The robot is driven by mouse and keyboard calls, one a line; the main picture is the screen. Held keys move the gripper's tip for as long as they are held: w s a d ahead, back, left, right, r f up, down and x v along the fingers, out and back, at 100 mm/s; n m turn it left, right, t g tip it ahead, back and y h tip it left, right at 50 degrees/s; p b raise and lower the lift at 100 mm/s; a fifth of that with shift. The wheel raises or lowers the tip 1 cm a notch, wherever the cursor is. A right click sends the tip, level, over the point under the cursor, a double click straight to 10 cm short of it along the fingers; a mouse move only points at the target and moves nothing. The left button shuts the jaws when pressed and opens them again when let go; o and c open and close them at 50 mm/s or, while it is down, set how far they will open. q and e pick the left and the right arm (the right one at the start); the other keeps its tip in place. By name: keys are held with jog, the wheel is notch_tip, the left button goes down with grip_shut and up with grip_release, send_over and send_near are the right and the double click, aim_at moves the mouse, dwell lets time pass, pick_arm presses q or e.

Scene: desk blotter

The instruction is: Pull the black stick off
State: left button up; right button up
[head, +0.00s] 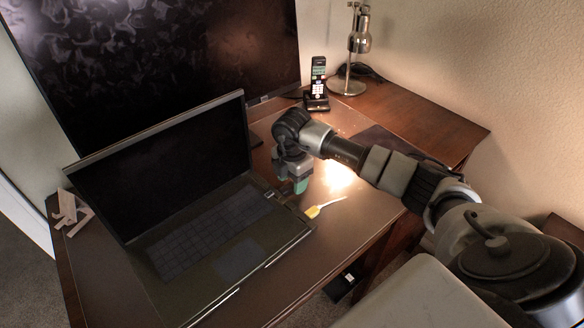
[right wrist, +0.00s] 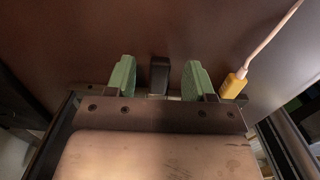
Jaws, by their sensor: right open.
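The black stick (right wrist: 159,76) is a small dark upright block in the right wrist view. It stands between the two green fingers of my right gripper (right wrist: 159,82), with a gap on both sides. The gripper is open around it. In the head view my right gripper (head: 294,181) points down at the right side of the open laptop (head: 205,220), and I cannot make out the stick there. My left gripper is not in view.
A yellow plug (head: 313,211) with a white cable is by the laptop's right edge, close beside my right finger in the wrist view (right wrist: 233,85). A monitor (head: 160,60), a phone (head: 318,85) and a lamp (head: 359,42) stand behind. Wooden pieces (head: 70,212) lie at left.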

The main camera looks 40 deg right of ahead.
jog(key=shift+f, duration=0.4)
jog(key=shift+c, duration=0.4)
grip_shut()
jog(key=shift+w+d+b, duration=0.2)
jog(key=shift+d+b, duration=0.1)
jog(key=shift+d, duration=1.25)
jog(key=shift+w+d+b, duration=0.2)
jog(key=shift+d+b, duration=0.05)
jog(key=shift+d, duration=1.3)
jog(key=shift+r, duration=0.15)
notch_tip(320, 180, up, 4)
jog(key=p, duration=0.3)
jog(key=shift+p, duration=0.4)
